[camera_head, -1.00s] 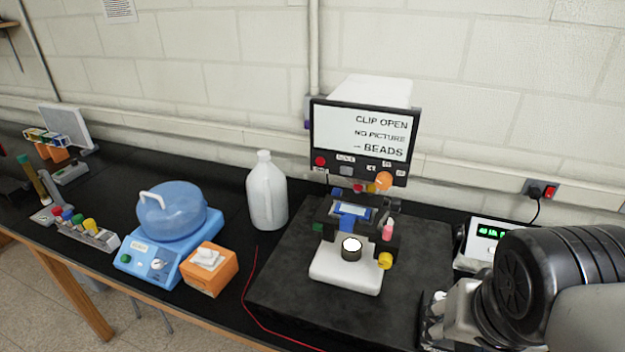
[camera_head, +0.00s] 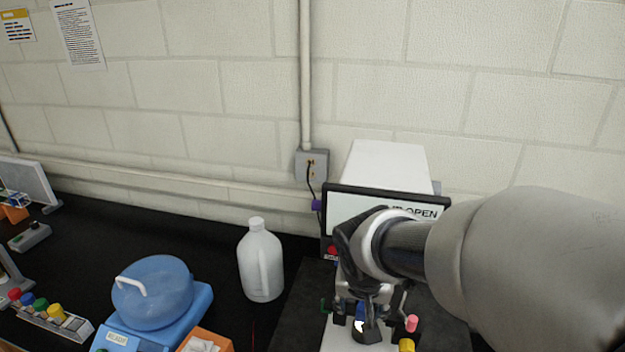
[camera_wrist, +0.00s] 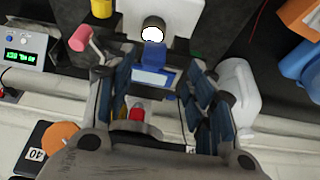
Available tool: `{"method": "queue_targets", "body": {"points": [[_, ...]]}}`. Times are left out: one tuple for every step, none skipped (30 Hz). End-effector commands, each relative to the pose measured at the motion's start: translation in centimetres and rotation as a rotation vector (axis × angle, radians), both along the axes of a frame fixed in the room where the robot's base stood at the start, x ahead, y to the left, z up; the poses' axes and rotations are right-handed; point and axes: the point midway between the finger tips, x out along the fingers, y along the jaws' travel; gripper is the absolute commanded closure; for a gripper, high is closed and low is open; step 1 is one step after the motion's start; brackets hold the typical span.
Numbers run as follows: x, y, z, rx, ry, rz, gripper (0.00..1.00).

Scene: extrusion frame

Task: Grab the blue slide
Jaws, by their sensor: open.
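The blue slide (camera_wrist: 153,56) lies on the microscope stage, with a pale label band (camera_wrist: 152,77) beside it, in the wrist view. In the head view only a bit of blue (camera_head: 360,311) shows below my gripper. The microscope's white base (camera_wrist: 181,17) carries a lit round lamp (camera_wrist: 153,28). My gripper (camera_wrist: 158,80) is open, its two dark-blue padded fingers on either side of the slide in the picture. No contact with the slide is visible. In the head view my gripper (camera_head: 370,300) is over the microscope, and my arm hides much of it.
A monitor (camera_head: 345,205) stands behind the microscope. A white jug (camera_head: 261,262) and a blue-lidded bath (camera_head: 152,292) stand to the left. Pink (camera_wrist: 81,38) and yellow (camera_wrist: 102,8) knobs stick out beside the stage. The black bench between jug and bath is clear.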

Motion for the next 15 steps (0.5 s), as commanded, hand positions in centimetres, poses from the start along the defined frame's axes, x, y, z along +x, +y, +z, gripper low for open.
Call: {"method": "queue_targets", "body": {"points": [[0.2,-0.1,-0.7,-0.001,0.001,0.000,0.50],[0.3,-0.2,-1.0,-0.001,0.001,0.000,0.50],[0.4,-0.2,-1.2,-0.001,0.001,0.000,0.50],[0.5,-0.2,-1.4,0.000,0.000,0.000,0.50],[0.6,-0.2,-1.4,0.000,-0.001,0.000,0.50],[0.6,-0.3,-1.6,0.000,-0.001,-0.001,0.50],[0.7,-0.3,-1.8,0.000,0.000,-0.001,0.50],[0.7,-0.5,-2.0,0.000,0.001,-0.001,0.50],[0.9,-0.6,-2.5,0.000,0.002,-0.003,0.50],[1.0,-0.8,-2.9,0.000,0.003,-0.003,0.50],[1.1,-1.0,-3.4,0.000,0.004,-0.003,0.50],[1.3,-1.2,-4.0,0.000,0.004,-0.002,0.50],[1.4,-1.4,-4.4,-0.001,0.005,-0.002,0.50],[1.6,-1.5,-4.8,0.000,0.003,-0.002,0.50],[1.8,-1.5,-5.3,-0.001,0.003,-0.001,0.50]]}}
